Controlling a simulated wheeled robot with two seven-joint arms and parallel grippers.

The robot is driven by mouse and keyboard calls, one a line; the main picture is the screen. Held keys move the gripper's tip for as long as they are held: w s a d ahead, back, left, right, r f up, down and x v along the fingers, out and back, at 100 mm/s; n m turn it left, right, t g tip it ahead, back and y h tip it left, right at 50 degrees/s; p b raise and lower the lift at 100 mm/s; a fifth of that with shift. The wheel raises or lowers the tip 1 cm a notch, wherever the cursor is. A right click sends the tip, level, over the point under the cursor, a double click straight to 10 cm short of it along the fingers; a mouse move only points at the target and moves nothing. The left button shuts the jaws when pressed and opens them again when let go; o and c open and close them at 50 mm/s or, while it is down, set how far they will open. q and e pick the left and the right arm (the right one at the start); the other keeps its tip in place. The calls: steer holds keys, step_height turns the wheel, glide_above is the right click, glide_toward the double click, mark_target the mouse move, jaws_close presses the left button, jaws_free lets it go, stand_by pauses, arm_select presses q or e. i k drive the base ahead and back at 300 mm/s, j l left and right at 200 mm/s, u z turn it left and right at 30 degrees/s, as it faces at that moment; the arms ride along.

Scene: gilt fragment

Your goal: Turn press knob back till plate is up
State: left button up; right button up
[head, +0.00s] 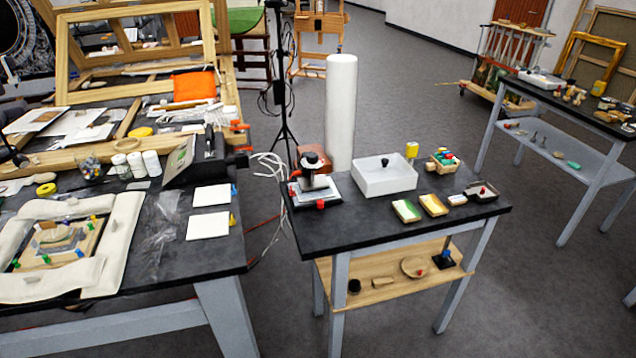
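The small press (306,165) stands at the left end of the small black-topped table. It has a reddish-brown body behind, a black knob (311,159) on top and a grey plate (319,182) below the knob. The plate sits low, close over the pale flat base (316,195); any gap between them is too small to tell. A red knob (320,204) shows at the base's front edge. Neither of my grippers is in view, and nothing is seen touching the press.
Behind the press stands a tall white cylinder (341,110). To its right are a white tray (385,182), two sponge-like blocks (407,210) and a crate of coloured pieces (443,162). The small table's front left top (345,231) is clear. A cluttered worktable (215,268) stands left.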

mark_target(311, 158)
steer(key=j+z, duration=0.25)
steer(key=z, duration=0.15)
steer(key=j+z, duration=0.5)
steer(key=z, duration=0.25)
steer(key=i, duration=0.05)
